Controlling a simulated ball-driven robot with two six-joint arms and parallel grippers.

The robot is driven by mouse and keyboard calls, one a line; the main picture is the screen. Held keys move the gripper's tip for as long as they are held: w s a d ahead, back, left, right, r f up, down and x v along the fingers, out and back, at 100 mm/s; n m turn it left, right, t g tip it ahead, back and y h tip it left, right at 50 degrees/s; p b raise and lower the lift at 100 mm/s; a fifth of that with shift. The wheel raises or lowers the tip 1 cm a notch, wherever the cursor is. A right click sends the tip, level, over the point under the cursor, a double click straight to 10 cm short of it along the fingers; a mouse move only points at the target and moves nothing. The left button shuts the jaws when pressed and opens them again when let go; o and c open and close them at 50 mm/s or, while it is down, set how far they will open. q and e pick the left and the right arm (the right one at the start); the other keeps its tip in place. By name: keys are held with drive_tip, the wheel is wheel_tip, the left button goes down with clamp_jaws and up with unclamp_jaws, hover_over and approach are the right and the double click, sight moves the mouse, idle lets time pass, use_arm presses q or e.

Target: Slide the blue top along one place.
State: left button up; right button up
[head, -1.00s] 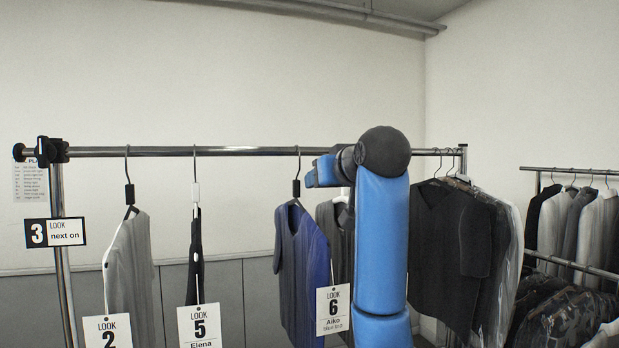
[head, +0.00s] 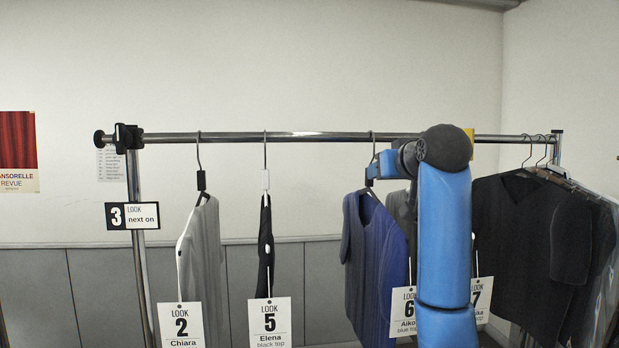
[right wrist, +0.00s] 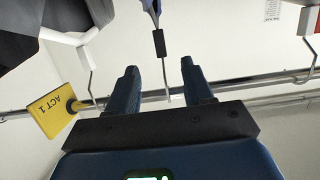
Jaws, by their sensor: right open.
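The blue top (head: 362,250) hangs from the rail on a hanger with a black block (head: 369,178), between the Look 5 tag (head: 269,322) and the Look 6 tag (head: 404,311). My right gripper (head: 371,167) is at that hanger's neck, just under the rail. In the right wrist view, my right gripper (right wrist: 158,82) is open, and a hook with a black block (right wrist: 159,44) shows in the gap between its fingers. The fingers do not visibly touch it. My right arm hides part of the grey garment behind the blue top. My left gripper is not in view.
The rail (head: 300,136) carries a grey top (head: 203,260) and a narrow black garment (head: 265,250) to the left, with clear rail before the blue top. Dark tops (head: 530,240) hang right of my arm. A yellow ACT 1 marker (right wrist: 52,105) sits on the rail.

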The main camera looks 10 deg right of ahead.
sight(367, 187)
drive_tip(key=shift+w+f, duration=0.1)
drive_tip(key=shift+w, duration=0.6)
drive_tip(key=shift+w+p, duration=0.45)
drive_tip(key=shift+p, duration=0.1)
drive_tip(key=shift+p+x, duration=0.7)
drive_tip(key=shift+x, duration=1.15)
drive_tip(key=shift+w+a+f+p, duration=0.1)
drive_tip(key=shift+w+f+p, duration=0.1)
drive_tip(key=shift+w+p, duration=0.35)
drive_tip(key=shift+p+x, duration=0.95)
drive_tip(key=shift+x, duration=1.05)
drive_tip(key=shift+a+f, duration=0.1)
drive_tip(key=shift+a, duration=0.15)
drive_tip(key=a, duration=1.2)
drive_tip(key=shift+s+a, duration=0.25)
drive_tip(key=shift+s, duration=0.05)
drive_tip(key=shift+d, duration=0.1)
